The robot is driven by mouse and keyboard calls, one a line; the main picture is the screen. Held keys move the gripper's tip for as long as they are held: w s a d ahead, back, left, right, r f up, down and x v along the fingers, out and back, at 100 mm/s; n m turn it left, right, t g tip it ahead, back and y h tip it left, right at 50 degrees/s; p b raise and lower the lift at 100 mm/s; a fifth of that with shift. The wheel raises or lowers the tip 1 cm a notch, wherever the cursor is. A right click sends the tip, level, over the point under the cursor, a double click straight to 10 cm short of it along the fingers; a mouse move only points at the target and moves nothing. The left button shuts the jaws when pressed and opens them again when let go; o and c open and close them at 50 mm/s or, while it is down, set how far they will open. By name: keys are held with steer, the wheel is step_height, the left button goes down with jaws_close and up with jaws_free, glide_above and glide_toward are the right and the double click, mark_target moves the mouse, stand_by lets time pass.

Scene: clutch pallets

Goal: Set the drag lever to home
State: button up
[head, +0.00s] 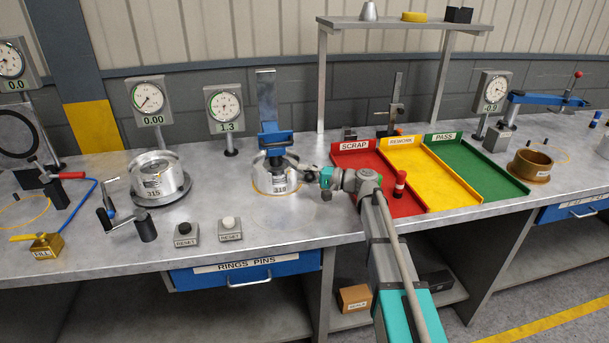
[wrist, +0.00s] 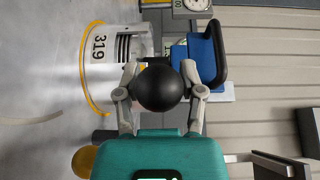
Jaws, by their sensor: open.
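A black ball knob (wrist: 160,88) sits between the two fingers of my gripper (wrist: 158,92) in the wrist view. The fingers are open around it; I cannot tell whether they touch it. The knob's stem is hidden, so I cannot see how far its lever is swung. In the head view my gripper (head: 318,181) is just right of the silver clutch drum (head: 276,180), which reads 319 in the wrist view (wrist: 100,62). A blue-headed upright fixture (head: 275,138) stands over the drum. No home mark is readable.
A gauge reading 1.3 (head: 224,105) stands behind left. The red SCRAP tray (head: 410,207) lies under my arm, with yellow and green trays farther right.

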jaws_close()
